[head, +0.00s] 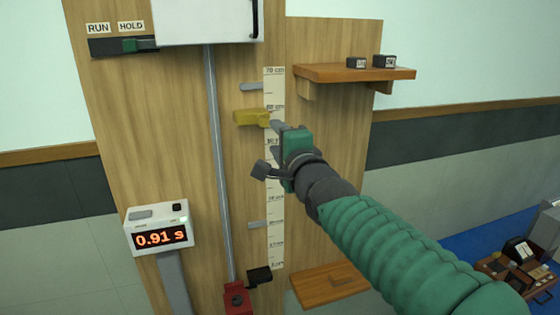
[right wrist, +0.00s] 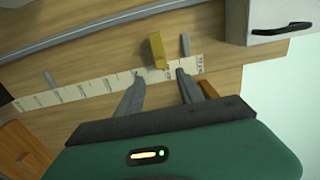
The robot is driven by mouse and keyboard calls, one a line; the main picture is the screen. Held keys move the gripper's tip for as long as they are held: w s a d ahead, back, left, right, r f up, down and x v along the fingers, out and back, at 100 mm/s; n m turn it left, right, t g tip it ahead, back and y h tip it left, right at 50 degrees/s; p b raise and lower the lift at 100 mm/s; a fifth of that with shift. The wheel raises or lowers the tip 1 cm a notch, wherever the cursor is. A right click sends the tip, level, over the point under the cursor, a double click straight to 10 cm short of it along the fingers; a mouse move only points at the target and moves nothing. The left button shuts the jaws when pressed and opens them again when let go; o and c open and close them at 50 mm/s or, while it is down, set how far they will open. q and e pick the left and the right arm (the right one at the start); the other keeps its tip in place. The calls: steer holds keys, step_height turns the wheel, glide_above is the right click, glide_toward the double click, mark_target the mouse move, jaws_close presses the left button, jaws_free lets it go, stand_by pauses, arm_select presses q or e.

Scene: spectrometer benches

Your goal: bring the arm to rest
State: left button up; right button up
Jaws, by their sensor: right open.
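My right arm (head: 390,235) reaches in from the lower right in the head view, with a green ribbed sleeve. Its gripper (head: 268,149) is in front of the vertical ruler on the wooden board, with its fingers spread and nothing between them. In the right wrist view the two grey fingers (right wrist: 160,82) stand apart and empty. A yellow block (right wrist: 156,50) shows just beyond the fingertips; I cannot tell whether they touch it. In the head view the yellow block (head: 250,118) sits beside the ruler, just above the gripper. My left gripper is not in view.
The ruler (head: 273,230) runs down the board next to a metal rail (head: 215,160). A timer (head: 160,237) reads 0.91 s. A shelf (head: 350,73) holds two small dark blocks; a lower shelf (head: 320,290) is near my arm. A red part (head: 236,299) sits at the rail's foot.

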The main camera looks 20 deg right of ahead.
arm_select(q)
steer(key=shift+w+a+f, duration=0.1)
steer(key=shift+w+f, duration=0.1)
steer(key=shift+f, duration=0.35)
arm_select(e)
steer(key=shift+s+a, duration=0.1)
steer(key=shift+s, duration=0.55)
steer(key=s+d+f+n+g+b, duration=0.1)
steer(key=s+f+n+g+b, duration=0.25)
steer(key=f, duration=1.35)
steer(key=s+d+f+n+g+b, duration=0.1)
steer(key=s+f+n+g+b, duration=0.25)
steer(key=f, duration=1.25)
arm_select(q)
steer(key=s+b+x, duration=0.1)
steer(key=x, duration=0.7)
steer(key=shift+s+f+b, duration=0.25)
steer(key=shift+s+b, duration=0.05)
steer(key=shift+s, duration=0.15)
arm_select(e)
steer(key=s+f+n+g, duration=0.8)
steer(key=s+f+n, duration=0.2)
steer(key=s+f, duration=1)
step_height(320, 180, down, 3)
steer(key=shift+s+d+f+n+h, duration=0.15)
steer(key=shift+d+f+n+h, duration=0.05)
steer(key=shift+d+n+h, duration=0.15)
